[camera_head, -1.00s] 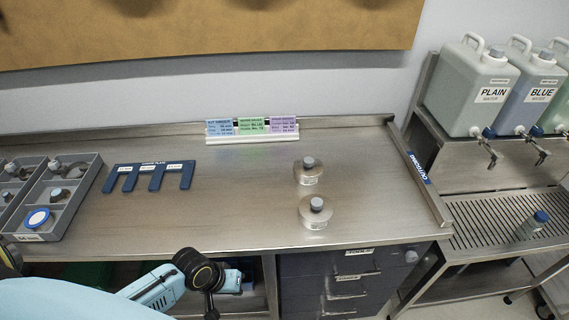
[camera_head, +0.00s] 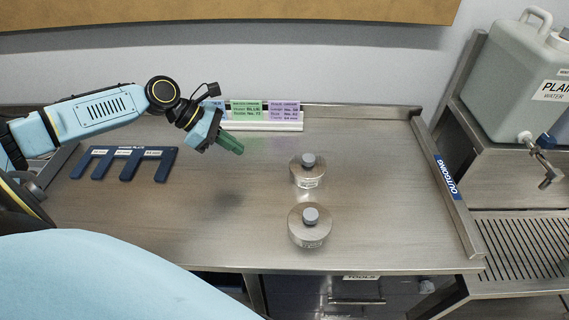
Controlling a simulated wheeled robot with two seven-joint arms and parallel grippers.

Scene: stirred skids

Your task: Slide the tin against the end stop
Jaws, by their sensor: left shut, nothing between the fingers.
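Two round metal tins with grey knobs stand upright on the steel bench; I cannot tell which one the task means. The far tin (camera_head: 308,176) is near the middle and the near tin (camera_head: 309,234) is closer to the front edge. The end stop, a raised steel bar (camera_head: 452,200) with a blue OUTGOING label, runs along the bench's right end, clear of both tins. My left gripper (camera_head: 236,146) is shut and empty, above the bench to the left of the far tin. My right gripper is not in view.
A dark blue slotted plate (camera_head: 125,164) lies at the bench's left. A card holder (camera_head: 268,122) with coloured cards stands at the back edge. A water container (camera_head: 512,80) is beyond the right end. The bench between tins and end stop is clear.

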